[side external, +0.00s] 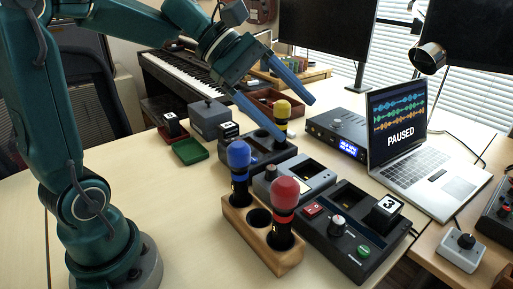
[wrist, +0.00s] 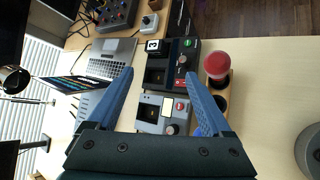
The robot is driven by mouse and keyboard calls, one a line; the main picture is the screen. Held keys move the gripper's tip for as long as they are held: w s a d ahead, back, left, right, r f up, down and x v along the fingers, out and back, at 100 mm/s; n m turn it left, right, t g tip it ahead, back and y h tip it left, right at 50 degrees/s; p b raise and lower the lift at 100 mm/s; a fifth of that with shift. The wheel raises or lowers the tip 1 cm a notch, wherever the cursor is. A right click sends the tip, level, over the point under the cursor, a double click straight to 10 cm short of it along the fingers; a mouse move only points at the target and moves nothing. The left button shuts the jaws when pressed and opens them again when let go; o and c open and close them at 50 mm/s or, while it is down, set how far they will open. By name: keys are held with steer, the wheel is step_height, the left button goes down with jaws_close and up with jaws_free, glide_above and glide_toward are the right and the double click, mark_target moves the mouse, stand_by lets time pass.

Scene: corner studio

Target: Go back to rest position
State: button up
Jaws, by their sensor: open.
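My gripper (side external: 297,122) is open and empty, held in the air above the row of docks. Its two blue fingers also show in the wrist view (wrist: 159,73), spread apart with nothing between them. A red-topped microphone (side external: 284,205) and a blue-topped microphone (side external: 239,170) stand upright in a wooden holder (side external: 238,220), with an empty hole between them. A yellow-topped microphone (side external: 283,112) stands upright at the far dark dock, below the fingers. The red top shows in the wrist view (wrist: 217,65); the blue one is mostly hidden by a finger there.
A black dock (side external: 352,262) with a block marked 3 (side external: 386,211) and a grey dock (side external: 309,183) lie beside the holder. An open laptop (side external: 430,178) reads "PAUSED". A green tray (side external: 190,151) lies at left. The front left table is clear.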

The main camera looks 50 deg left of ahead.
steer(key=s+d+f+m+g+y, duration=0.1)
steer(key=s+d+f+m+y, duration=0.2)
steer(key=s+m, duration=0.6)
steer(key=s+a+f+m+y, duration=0.5)
steer(key=a+m, duration=0.1)
steer(key=m, duration=0.2)
steer(key=shift+s+t, duration=0.3)
steer(key=shift+t, duration=0.1)
